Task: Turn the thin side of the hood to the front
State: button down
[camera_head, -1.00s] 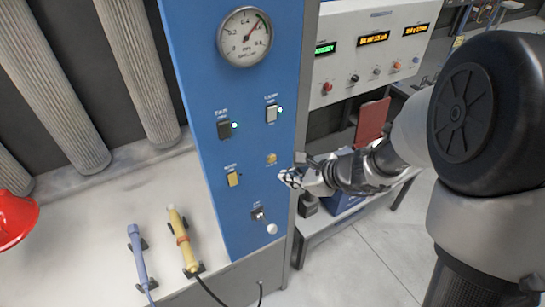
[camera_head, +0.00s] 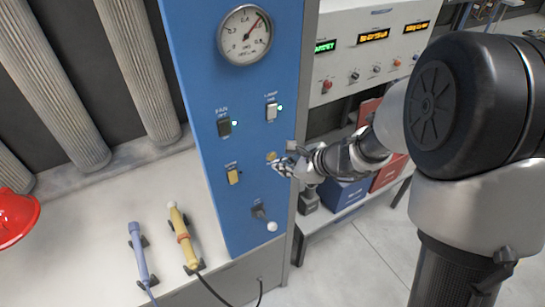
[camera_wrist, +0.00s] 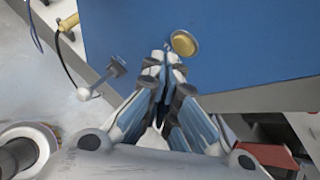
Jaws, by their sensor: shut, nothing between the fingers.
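A red hood (camera_head: 14,216) shows at the left edge of the head view, cut off by the frame. It looks rounded with a flared rim, and I cannot tell which of its sides is thin. My gripper (camera_head: 280,168) is far to its right, in front of the blue panel (camera_head: 215,75), beside a round yellow button (camera_head: 271,156). In the wrist view my gripper (camera_wrist: 162,62) is shut and empty, its fingertips just left of the yellow button (camera_wrist: 184,43). I cannot tell whether they touch the panel. The hood is not in the wrist view.
The panel carries a gauge (camera_head: 244,34), a dark fan switch (camera_head: 224,127), a lamp switch (camera_head: 271,111), a yellow switch (camera_head: 233,176) and a white-knobbed lever (camera_head: 266,219). Yellow (camera_head: 183,239) and blue (camera_head: 140,254) tools lie on the pale bench. Open floor shows at lower right.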

jog(key=shift+w+a, duration=0.1)
jog(key=shift+w, duration=0.05)
dwell(0.8)
jog(key=shift+w+a, duration=0.15)
jog(key=shift+w, duration=0.05)
